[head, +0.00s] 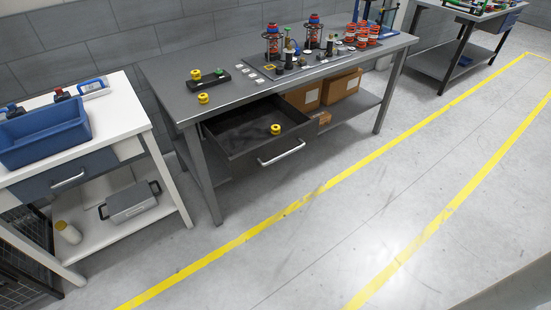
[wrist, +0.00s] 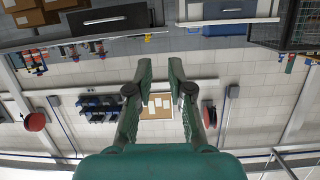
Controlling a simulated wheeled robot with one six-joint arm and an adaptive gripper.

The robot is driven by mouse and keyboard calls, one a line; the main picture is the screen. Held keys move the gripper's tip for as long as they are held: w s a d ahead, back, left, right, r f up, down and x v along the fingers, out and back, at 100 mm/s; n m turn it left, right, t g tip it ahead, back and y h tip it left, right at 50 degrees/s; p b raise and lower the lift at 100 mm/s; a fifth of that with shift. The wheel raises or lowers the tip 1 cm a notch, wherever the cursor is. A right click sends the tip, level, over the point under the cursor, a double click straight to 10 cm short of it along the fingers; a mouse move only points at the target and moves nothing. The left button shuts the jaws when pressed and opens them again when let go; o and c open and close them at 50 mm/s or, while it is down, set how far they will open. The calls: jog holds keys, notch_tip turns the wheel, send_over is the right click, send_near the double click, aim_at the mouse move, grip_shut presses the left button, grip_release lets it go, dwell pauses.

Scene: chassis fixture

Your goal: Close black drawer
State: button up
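The black drawer (head: 238,142) is pulled out from under the grey workbench (head: 180,88) in the head view. A round yellow part (head: 275,129) lies inside it near the front right. Its silver bar handle (head: 281,152) is on the front panel. The wrist view is upside down and shows the drawer front (wrist: 108,18) small at the top left, with its handle (wrist: 103,20). My green gripper (wrist: 158,64) is open and empty in the wrist view, its fingers apart and well away from the drawer. My gripper is not in the head view.
A white table (head: 135,120) with a blue bin (head: 45,138) and a blue drawer (head: 65,178) stands at left. Cardboard boxes (head: 341,86) sit on the workbench's lower shelf. The floor in front, with yellow lines (head: 300,203), is clear.

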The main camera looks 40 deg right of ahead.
jog(key=w+d+f+m, duration=0.1)
jog(key=w+f+m, duration=0.1)
jog(key=w+f, duration=0.1)
jog(key=w+d+f+m+h, duration=0.1)
jog(key=w+f+m, duration=0.1)
jog(key=w+f, duration=0.1)
jog(key=w+d+f+m+g, duration=0.1)
jog(key=w+f+m, duration=0.1)
jog(key=w, duration=0.1)
jog(key=shift+w+d+f+h, duration=0.1)
jog(key=shift+d+f+h, duration=0.1)
jog(key=shift+f+h, duration=0.15)
grip_shut()
jog(key=w+d+f+m, duration=0.2)
jog(key=w+d+m, duration=0.1)
jog(key=w, duration=0.3)
jog(key=w+d+f+m, duration=0.2)
jog(key=w+f, duration=0.1)
jog(key=w, duration=0.3)
jog(key=w+d+r+m+t+y, duration=0.1)
jog(key=w+d+r+m, duration=0.25)
jog(key=w+d, duration=0.5)
jog(key=w+d+r+m+t+y, duration=0.1)
jog(key=w+d+r+m, duration=0.25)
jog(key=w+d, duration=0.5)
jog(key=w+a+f+n, duration=0.1)
jog(key=w+f, duration=0.1)
jog(key=w, duration=1.3)
jog(key=shift+w, duration=0.1)
